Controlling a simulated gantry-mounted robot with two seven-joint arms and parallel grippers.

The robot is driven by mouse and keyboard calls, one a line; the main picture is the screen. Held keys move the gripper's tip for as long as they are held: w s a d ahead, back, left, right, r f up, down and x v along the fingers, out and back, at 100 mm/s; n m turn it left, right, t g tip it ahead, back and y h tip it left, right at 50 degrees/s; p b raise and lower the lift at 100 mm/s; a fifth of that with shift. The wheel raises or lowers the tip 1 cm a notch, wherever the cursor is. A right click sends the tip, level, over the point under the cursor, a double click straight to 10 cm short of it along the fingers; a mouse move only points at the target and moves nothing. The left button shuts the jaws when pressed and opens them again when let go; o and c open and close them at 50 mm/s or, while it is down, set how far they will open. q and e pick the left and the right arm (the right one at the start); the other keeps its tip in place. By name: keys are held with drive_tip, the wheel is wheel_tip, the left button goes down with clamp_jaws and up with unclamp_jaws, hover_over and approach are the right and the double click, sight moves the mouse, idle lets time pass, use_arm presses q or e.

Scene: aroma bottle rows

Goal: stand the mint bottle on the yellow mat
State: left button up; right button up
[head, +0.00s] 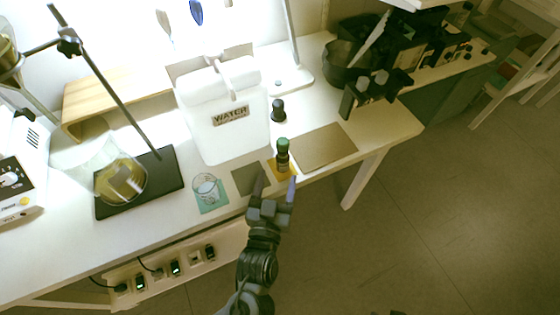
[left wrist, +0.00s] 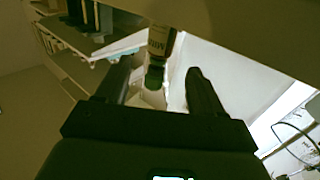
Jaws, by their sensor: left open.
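A small brown bottle with a green cap (head: 283,155) stands upright on the small yellow mat (head: 272,170) near the front edge of the table. In the left wrist view the bottle (left wrist: 161,42) shows upside down with a pale label and dark cap; the lettering is hard to read, possibly MINT. My left gripper (head: 276,182) is open just in front of the bottle, at the table's edge. In the left wrist view its two fingers (left wrist: 160,72) lie either side of the bottle's cap area, with gaps showing. My right gripper is not in view.
A glass beaker (head: 206,188) stands on a teal mat (head: 212,208). An empty olive mat (head: 249,180) lies left of the yellow one, and a tan board (head: 325,147) lies right. A dark bottle (head: 278,110) and white container (head: 225,130) stand behind.

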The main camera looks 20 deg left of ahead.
use_arm(q)
drive_tip(key=shift+s+d+p, duration=0.15)
drive_tip(key=shift+s, duration=0.55)
drive_tip(key=shift+s+d+p, duration=0.1)
drive_tip(key=shift+s+p, duration=0.05)
drive_tip(key=shift+s, duration=0.5)
drive_tip(key=s+a+r+m+g+h+p, duration=0.25)
drive_tip(key=s+a+g+p, duration=0.35)
drive_tip(key=p, duration=0.4)
drive_tip(key=s+a+r+m+g+h+p, duration=0.1)
drive_tip(key=s+a+r+m+g+p, duration=0.15)
drive_tip(key=s+g+p, duration=0.6)
wheel_tip(320, 180, up, 36)
drive_tip(key=p, duration=3.7)
wheel_tip(320, 180, down, 48)
drive_tip(key=b, duration=4.9)
drive_tip(key=shift+a+f+n, duration=0.2)
drive_tip(key=shift+n, duration=0.1)
